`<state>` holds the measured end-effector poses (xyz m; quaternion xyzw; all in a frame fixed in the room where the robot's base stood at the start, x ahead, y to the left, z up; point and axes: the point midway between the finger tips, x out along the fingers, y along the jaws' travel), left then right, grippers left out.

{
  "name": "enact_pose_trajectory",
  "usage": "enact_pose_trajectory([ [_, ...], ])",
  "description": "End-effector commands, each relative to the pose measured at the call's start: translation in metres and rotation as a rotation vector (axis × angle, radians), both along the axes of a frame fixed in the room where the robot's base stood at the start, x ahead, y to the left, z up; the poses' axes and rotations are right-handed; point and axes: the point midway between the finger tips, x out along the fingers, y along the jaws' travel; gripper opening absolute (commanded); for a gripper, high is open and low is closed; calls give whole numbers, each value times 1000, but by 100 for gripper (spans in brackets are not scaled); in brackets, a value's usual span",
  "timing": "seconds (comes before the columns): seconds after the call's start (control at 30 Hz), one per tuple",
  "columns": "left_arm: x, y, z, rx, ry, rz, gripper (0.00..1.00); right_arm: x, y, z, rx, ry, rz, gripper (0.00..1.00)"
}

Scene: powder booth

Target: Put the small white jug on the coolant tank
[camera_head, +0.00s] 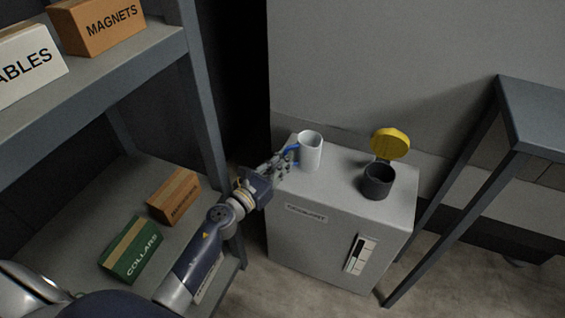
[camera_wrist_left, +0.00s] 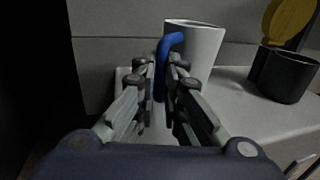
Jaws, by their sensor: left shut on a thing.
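The small white jug (camera_head: 311,152) is upright at the left part of the coolant tank's (camera_head: 340,222) top. Its blue handle (camera_head: 290,149) points left, toward my left gripper (camera_head: 281,161). In the left wrist view the jug (camera_wrist_left: 201,49) stands just beyond the fingers, and its handle (camera_wrist_left: 160,68) is between them. My left gripper (camera_wrist_left: 160,75) is shut on the handle. The jug's base looks to be on or very close to the tank top; contact is partly hidden by the fingers. My right gripper is not in view.
A dark filler neck (camera_head: 378,182) with an open yellow cap (camera_head: 390,143) stands right of the jug. A shelf (camera_head: 120,82) with labelled boxes is at left. A grey table (camera_head: 535,105) is at right. The tank top's front middle is clear.

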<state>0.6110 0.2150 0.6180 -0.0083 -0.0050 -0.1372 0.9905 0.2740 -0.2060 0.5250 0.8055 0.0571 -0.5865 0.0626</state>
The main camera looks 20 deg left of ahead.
Motion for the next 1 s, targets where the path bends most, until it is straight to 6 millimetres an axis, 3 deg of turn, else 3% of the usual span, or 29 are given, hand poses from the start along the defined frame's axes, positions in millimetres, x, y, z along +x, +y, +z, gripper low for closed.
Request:
enact_pose_trajectory([
  [0.23, 0, 0, -4, 0, -1, 0, 0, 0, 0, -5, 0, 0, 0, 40],
  [0.27, 0, 0, -3, 0, 0, 0, 14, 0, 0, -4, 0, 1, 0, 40],
  [0.33, 0, 0, -3, 0, 0, 0, 29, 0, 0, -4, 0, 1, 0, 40],
  [0.77, 0, 0, 2, 0, 0, 0, 29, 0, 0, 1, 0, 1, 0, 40],
  [1.0, -34, 10, -2, 1, 2, 1, 29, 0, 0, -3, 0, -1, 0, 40],
])
